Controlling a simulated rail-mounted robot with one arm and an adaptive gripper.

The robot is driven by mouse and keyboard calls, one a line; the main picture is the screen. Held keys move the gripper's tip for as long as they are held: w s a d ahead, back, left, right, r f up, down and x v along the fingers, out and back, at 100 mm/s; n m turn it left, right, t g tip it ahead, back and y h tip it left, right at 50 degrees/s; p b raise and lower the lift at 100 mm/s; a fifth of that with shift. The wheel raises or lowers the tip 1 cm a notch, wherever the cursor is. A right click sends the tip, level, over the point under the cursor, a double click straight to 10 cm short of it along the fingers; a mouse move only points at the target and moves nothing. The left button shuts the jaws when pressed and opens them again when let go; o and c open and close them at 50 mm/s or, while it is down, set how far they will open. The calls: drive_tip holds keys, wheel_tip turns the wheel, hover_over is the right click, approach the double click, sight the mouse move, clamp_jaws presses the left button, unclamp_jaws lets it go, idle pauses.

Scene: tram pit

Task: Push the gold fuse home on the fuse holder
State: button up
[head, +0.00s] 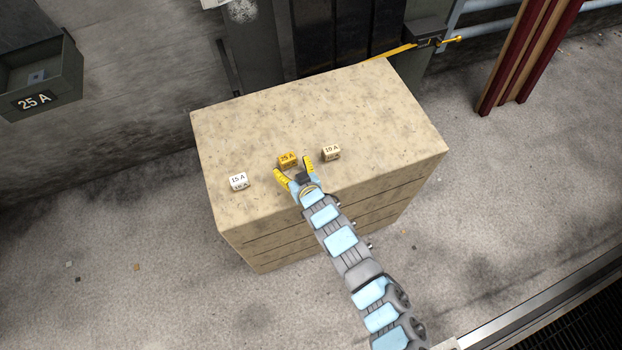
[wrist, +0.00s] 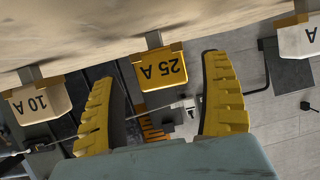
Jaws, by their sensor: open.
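The gold fuse (head: 287,159), marked 25 A, stands at the beige cabinet top, between two pale fuses. In the wrist view, which looks upside down, the gold fuse (wrist: 160,68) sits on a short grey piece (wrist: 153,40), possibly its holder, with grey showing between fuse and beige surface. My gripper (head: 292,165) is open, its yellow fingers spread on either side of the gold fuse's line. The fuse shows between and just beyond the fingertips in the wrist view, with space on both sides. I cannot tell how deep the fuse is seated.
A white 15 A fuse (head: 238,181) stands to the left and a cream 10 A fuse (head: 331,152) to the right. The beige cabinet (head: 390,110) is clear behind them. A grey bin marked 25 A (head: 40,85) is on the left wall.

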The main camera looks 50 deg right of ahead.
drive_tip(key=v, duration=1.4)
drive_tip(key=shift+d+r, duration=0.15)
drive_tip(key=shift+r, duration=0.25)
